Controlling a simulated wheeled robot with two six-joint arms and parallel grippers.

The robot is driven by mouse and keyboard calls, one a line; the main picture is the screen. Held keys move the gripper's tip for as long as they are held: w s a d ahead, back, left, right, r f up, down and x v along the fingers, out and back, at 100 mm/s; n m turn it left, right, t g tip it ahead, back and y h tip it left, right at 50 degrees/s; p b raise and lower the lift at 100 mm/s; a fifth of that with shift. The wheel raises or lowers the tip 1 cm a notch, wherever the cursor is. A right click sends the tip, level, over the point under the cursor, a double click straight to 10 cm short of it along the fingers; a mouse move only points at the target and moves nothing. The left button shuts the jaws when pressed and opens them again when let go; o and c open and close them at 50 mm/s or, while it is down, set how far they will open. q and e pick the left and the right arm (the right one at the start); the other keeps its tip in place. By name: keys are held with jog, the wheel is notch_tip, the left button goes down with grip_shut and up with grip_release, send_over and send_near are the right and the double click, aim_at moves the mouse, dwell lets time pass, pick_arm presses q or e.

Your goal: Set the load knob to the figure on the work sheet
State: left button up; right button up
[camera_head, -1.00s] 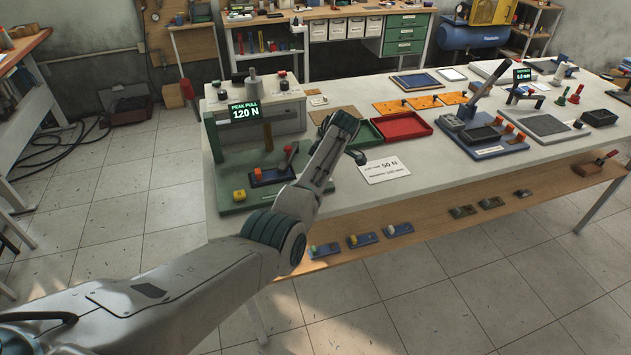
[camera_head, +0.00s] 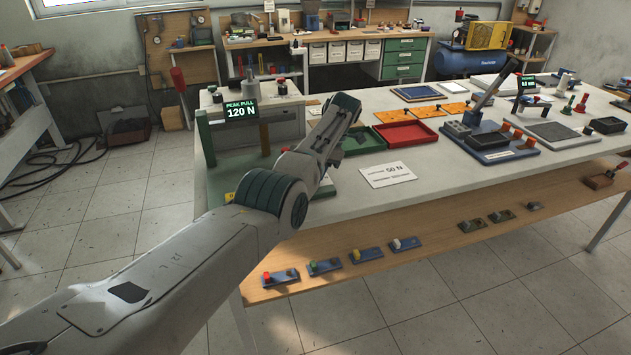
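The work sheet (camera_head: 388,175) is a white card lying flat on the bench, with "50 N" readable and its smaller print unclear. A green-lettered display (camera_head: 241,110) reads "PEAK PULL 120 N". My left arm reaches over the bench between the display and the sheet. My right gripper is out of view.
My arm covers much of the green test stand (camera_head: 206,140). Red (camera_head: 405,132) and green (camera_head: 366,146) trays lie behind the sheet. A blue fixture with a lever (camera_head: 485,148) stands to the right. The bench front around the sheet is clear.

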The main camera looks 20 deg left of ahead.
pick_arm(q)
jog(key=shift+r, duration=0.1)
dwell(0.4)
jog(key=o, duration=0.9)
jog(key=shift+o, duration=0.3)
